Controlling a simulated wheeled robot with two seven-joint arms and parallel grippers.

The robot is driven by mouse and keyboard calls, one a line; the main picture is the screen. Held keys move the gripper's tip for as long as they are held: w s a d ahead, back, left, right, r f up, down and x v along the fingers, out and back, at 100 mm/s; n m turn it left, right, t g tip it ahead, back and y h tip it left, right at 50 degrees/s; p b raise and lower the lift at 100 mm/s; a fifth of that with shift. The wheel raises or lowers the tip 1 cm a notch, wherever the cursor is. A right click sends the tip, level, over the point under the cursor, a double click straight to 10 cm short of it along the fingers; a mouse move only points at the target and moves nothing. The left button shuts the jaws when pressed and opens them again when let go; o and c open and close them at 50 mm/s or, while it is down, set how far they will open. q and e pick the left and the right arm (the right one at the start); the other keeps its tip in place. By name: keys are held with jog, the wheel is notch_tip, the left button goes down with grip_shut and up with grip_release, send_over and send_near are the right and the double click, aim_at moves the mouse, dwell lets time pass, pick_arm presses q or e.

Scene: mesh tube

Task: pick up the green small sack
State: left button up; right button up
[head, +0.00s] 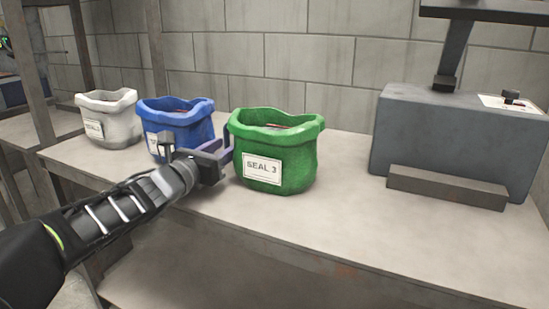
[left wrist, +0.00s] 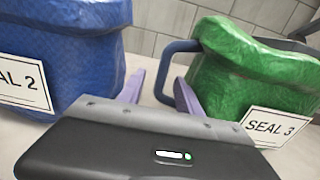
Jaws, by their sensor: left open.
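The green small sack (head: 285,145) stands upright and open-topped on the table, with a "SEAL 3" label on its front. In the left wrist view the green sack (left wrist: 245,75) is at the right. My left gripper (head: 222,151) is open, just left of the green sack and close to it. In the left wrist view my gripper's purple fingers (left wrist: 160,93) point into the space between the blue and green sacks, with nothing clearly held. A blue-grey curved strip (left wrist: 165,62) shows at the green sack's left side. My right gripper is not in view.
A blue sack (head: 182,113) stands behind and left of my gripper, and a white sack (head: 108,120) farther left. A grey box-shaped machine (head: 430,140) stands on the table (head: 320,235) at right. The table front is clear. A block wall is behind.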

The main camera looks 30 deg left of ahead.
pick_arm(q)
jog(key=shift+w, duration=0.7)
jog(key=shift+c, duration=0.2)
grip_shut()
dwell(0.4)
dwell(0.6)
jog(key=shift+r, duration=0.15)
